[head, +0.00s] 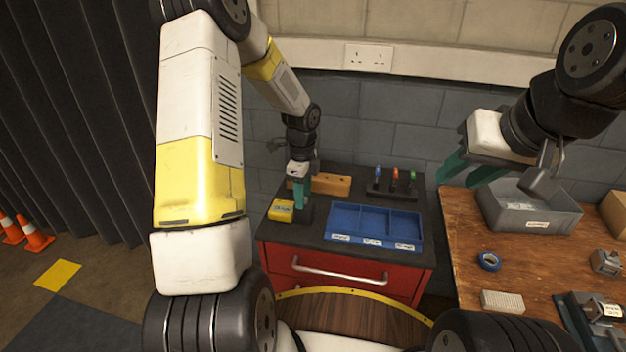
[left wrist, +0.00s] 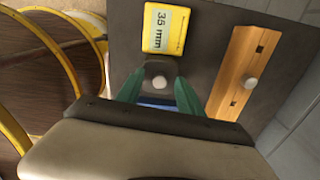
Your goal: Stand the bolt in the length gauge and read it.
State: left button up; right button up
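The length gauge, a dark block with a yellow display (head: 282,210), sits at the left of the dark cabinet top. In the left wrist view the display (left wrist: 166,29) reads 35 mm. A bolt's round grey head (left wrist: 160,82) shows beside the display, and the bolt appears to stand in the gauge; its shank is hidden. My left gripper (head: 301,206) is above the gauge; its green fingertips (left wrist: 160,80) are apart, one on each side of the bolt head, with gaps. My right gripper (head: 456,183) is open and empty, raised above the bench's left edge.
A blue three-compartment tray (head: 372,209) with labels is empty. Screwdrivers stand in a rack (head: 390,188). The wooden bench (head: 465,235) carries a grey bin (head: 530,215) and blue tape (head: 489,261).

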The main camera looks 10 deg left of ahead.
pick_arm(q)
jog(key=shift+r, duration=0.1)
notch_tip(320, 180, up, 8)
jog(key=shift+f, duration=0.15)
dwell(0.4)
